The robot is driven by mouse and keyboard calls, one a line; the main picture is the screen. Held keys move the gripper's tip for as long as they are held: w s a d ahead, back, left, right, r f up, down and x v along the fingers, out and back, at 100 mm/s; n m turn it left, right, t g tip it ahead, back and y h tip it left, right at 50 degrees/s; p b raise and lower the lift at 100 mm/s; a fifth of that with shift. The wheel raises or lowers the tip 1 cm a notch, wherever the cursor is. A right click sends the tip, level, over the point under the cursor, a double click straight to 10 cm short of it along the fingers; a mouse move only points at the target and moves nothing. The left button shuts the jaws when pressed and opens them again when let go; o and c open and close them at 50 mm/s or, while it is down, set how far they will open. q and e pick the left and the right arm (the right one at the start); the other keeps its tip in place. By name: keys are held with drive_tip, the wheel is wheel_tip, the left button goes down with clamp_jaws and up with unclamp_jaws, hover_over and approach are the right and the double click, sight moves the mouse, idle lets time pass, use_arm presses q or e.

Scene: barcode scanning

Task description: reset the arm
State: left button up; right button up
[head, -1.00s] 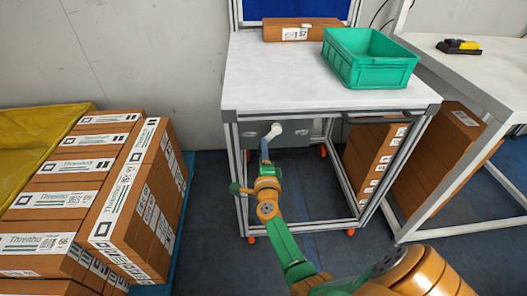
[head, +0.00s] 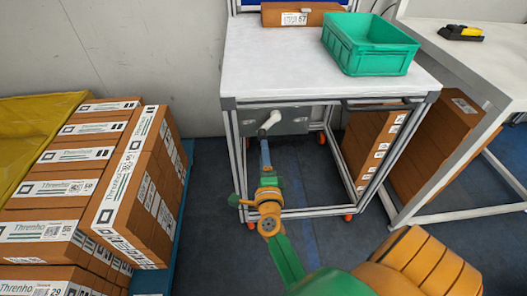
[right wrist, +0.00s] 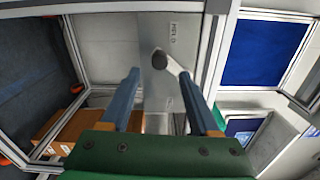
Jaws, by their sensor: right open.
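My right arm reaches forward from the lower right in the head view. Its gripper (head: 264,138) is low, in front of the table frame. The blue fingers (right wrist: 160,75) stand apart with nothing between them in the right wrist view. A white handle-like part (head: 270,119) on a grey metal box (head: 290,122) under the tabletop shows just beyond the fingertips. In the wrist view its dark round end (right wrist: 160,60) appears between the fingertips; I cannot tell whether they touch it. My left gripper is out of view.
The white table (head: 290,70) carries a green crate (head: 370,58) and a brown box (head: 297,17). Stacked cartons (head: 125,185) stand at left. A second table (head: 430,45) at right holds a black and yellow device (head: 460,33). Blue floor lies open between.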

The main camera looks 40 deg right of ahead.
drive_tip(key=s+a+f+n+g+y+p, duration=0.1)
drive_tip(key=a+f+n+y+p, duration=0.2)
drive_tip(key=a+f+n+y, duration=0.45)
drive_tip(key=s+a+f+n+g+y+p, duration=0.1)
drive_tip(key=s+a+f+n+g, duration=0.2)
drive_tip(key=s+f+n, duration=0.35)
drive_tip(key=s+a+f+n+g+y+p, duration=0.1)
drive_tip(key=s+a+f+n+g, duration=0.2)
drive_tip(key=s+f+n, duration=0.4)
drive_tip(key=s+d+f+n+g+p, duration=0.1)
drive_tip(key=s+f+n+g, duration=0.2)
drive_tip(key=s, duration=0.8)
drive_tip(key=s+d+f+n+g, duration=0.2)
drive_tip(key=s+f, duration=0.4)
drive_tip(key=s, duration=0.5)
drive_tip(key=shift+d+n+g+p, duration=0.15)
drive_tip(key=shift+n+g+p, duration=0.25)
drive_tip(key=shift+n+g, duration=0.65)
drive_tip(key=shift+w+m, duration=0.1)
drive_tip(key=shift+m, duration=0.15)
